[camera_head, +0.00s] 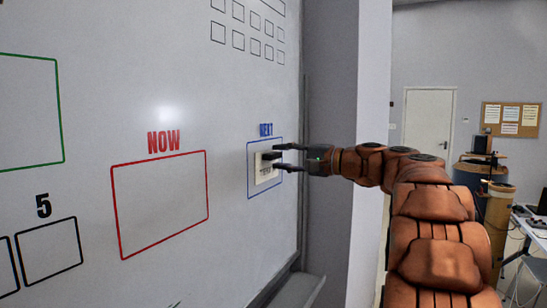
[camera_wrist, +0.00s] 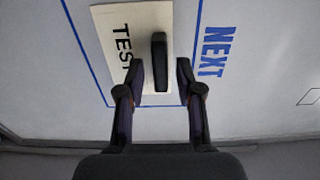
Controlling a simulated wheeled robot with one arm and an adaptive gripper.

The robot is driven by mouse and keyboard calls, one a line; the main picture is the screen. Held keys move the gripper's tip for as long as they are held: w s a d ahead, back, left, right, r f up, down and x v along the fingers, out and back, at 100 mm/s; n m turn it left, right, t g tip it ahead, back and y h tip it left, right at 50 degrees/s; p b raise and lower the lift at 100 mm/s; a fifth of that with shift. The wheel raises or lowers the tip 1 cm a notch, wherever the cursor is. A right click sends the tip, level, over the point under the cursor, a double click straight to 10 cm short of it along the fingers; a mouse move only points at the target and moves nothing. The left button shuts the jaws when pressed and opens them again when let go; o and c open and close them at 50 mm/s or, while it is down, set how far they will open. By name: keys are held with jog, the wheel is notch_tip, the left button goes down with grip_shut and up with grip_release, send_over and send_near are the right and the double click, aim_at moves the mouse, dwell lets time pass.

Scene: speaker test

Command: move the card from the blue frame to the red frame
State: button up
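The card (camera_wrist: 110,22) is cream, reads "TEST" and has a black bar handle (camera_wrist: 160,62) on it. It lies flat on the whiteboard inside the blue frame (camera_head: 250,190), under the word "NEXT". The card also shows in the head view (camera_head: 263,175), partly hidden by my gripper. My gripper (camera_head: 276,156) is at the card. In the wrist view its fingers (camera_wrist: 160,75) are apart, one on each side of the handle's near end, with gaps on both sides. The red frame (camera_head: 160,200), under "NOW", is empty and lies left of the blue frame.
The whiteboard (camera_head: 225,120) fills the left side. A green frame (camera_head: 62,110), black frames with a "5" (camera_head: 43,206) and small black squares (camera_head: 238,40) are drawn on it. A ledge (camera_head: 297,290) runs along the board's lower edge. The board between the red and blue frames is clear.

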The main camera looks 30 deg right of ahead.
jog(key=shift+w+a, duration=0.15)
jog(key=shift+w, duration=0.1)
grip_shut()
dwell(1.2)
